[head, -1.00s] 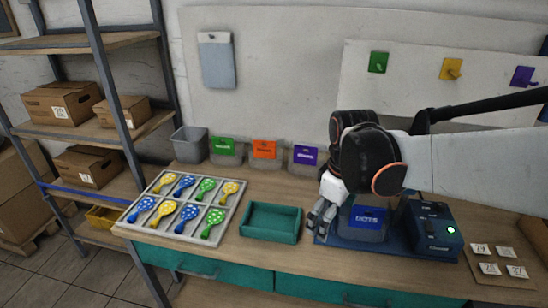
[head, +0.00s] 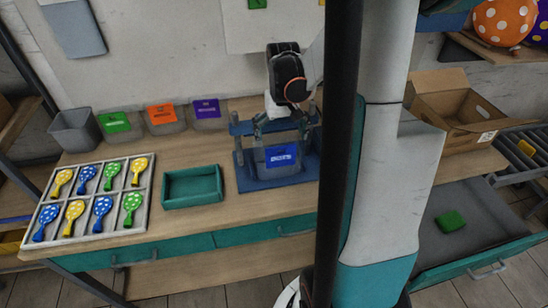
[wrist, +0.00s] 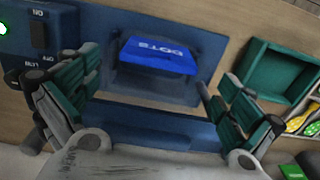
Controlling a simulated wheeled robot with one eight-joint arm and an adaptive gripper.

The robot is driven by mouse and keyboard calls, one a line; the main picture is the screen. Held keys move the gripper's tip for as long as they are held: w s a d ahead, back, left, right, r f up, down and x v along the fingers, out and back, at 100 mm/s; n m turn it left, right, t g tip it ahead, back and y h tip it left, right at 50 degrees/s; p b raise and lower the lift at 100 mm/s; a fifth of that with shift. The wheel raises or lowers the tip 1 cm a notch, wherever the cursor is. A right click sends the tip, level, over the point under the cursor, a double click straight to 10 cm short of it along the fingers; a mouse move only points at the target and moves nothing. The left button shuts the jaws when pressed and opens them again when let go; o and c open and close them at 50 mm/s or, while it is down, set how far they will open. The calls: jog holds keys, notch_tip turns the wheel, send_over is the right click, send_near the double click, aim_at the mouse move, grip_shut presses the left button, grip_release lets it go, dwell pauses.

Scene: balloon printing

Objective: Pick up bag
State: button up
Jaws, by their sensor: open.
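A small green packet (head: 450,221) lies in an open grey drawer (head: 478,248) at the lower right of the head view; it may be the bag, but I cannot tell for sure. My gripper (head: 280,128) is far to its left, over the worktable at the blue press. In the wrist view my gripper (wrist: 148,78) is open, its fingers spread wide and empty. A clear bin with a blue DOTS label (wrist: 158,56) sits ahead of the fingers in the blue press stand; it also shows in the head view (head: 282,155).
A teal tray (head: 192,202) and a white rack (head: 55,222) of dotted balloons are on the worktable. Bins with green, orange and purple labels stand behind. An open cardboard box (head: 455,105) is at right. My column crosses the middle.

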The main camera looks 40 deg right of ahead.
aim_at(281, 160)
notch_tip(281, 160, down, 10)
jog(key=b, duration=0.3)
jog(key=shift+s+a, duration=0.1)
jog(key=shift+s, duration=0.05)
jog(key=c, duration=0.7)
